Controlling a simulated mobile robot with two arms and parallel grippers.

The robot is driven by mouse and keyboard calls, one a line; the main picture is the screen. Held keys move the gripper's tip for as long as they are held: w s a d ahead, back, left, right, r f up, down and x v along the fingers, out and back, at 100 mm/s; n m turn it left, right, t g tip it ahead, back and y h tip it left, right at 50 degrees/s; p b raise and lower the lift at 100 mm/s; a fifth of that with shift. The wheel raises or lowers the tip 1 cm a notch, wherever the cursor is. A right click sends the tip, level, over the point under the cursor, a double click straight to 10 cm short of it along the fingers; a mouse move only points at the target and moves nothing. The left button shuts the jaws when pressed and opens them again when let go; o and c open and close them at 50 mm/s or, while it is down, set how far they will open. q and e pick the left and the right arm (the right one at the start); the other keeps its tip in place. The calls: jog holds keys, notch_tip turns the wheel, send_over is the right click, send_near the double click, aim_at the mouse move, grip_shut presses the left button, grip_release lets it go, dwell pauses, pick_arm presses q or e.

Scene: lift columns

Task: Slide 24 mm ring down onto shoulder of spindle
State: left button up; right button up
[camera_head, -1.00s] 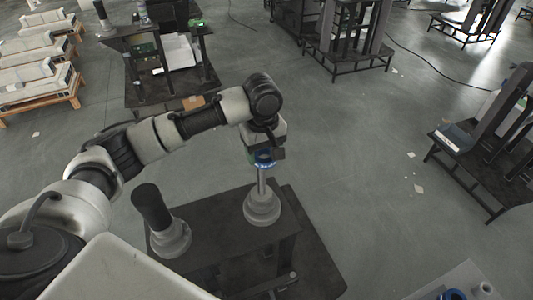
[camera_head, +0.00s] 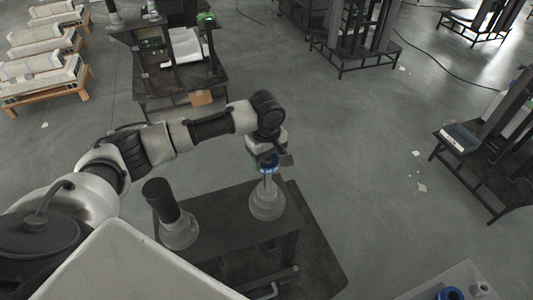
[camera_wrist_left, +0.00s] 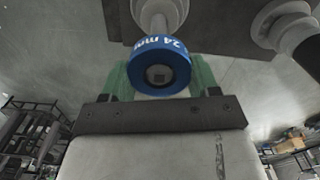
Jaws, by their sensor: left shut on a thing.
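A grey spindle (camera_head: 267,203) with a wide stepped base and a thin upright shaft stands on a dark stand (camera_head: 235,235). My left gripper (camera_head: 267,160) is above it, shut on the blue ring (camera_head: 268,169) near the top of the shaft. In the left wrist view the ring (camera_wrist_left: 159,66) reads "24 mm" and sits between the green fingers (camera_wrist_left: 158,80). A grey round face with a dark square shows inside its bore, and the shaft (camera_wrist_left: 157,18) runs behind it. The ring looks to be around the upper shaft, above the shoulder. My right gripper is not in view.
A second grey base with a black cylinder (camera_head: 160,201) stands left of the spindle on the same stand. Another blue ring (camera_head: 450,294) lies on a grey surface at the bottom right. Open floor (camera_head: 370,170) lies right of the stand.

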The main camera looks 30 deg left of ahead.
pick_arm(q)
jog(key=shift+f, duration=1.65)
jog(key=o, duration=1.1)
jog(key=shift+c, duration=0.2)
notch_tip(320, 180, up, 10)
jog(key=b, duration=0.3)
jog(key=shift+f, duration=0.1)
jog(key=shift+r, duration=0.45)
